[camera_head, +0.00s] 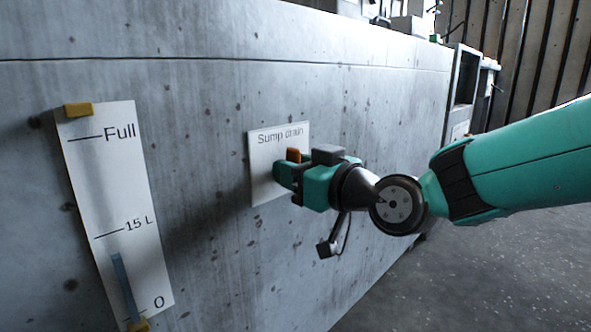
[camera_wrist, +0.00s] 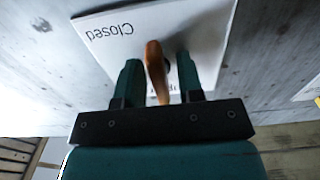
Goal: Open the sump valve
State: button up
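The sump valve's orange handle (camera_head: 293,155) shows at a white plate (camera_head: 264,150) marked "Sump drain" on the grey wall. My gripper (camera_head: 284,172) is at the plate and hides much of the valve. In the wrist view the orange handle (camera_wrist: 156,70) stands between the two green fingers of my gripper (camera_wrist: 158,72). The fingers are apart, with a gap seen at the handle's right side; the left finger is very close to it. The plate (camera_wrist: 205,28) reads "Closed" there, upside down, to the left of the handle.
A white level gauge (camera_head: 115,190) on the wall at left is marked Full, 15 L and 0; its blue bar (camera_head: 124,285) ends below 15 L. Boxes stand on the ledge above. Open floor (camera_head: 480,280) lies at right.

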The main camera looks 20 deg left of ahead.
dwell(0.4)
jog(key=p+v, duration=0.1)
jog(key=v, duration=1.6)
jog(key=shift+d, duration=0.2)
jog(key=shift+s, duration=0.15)
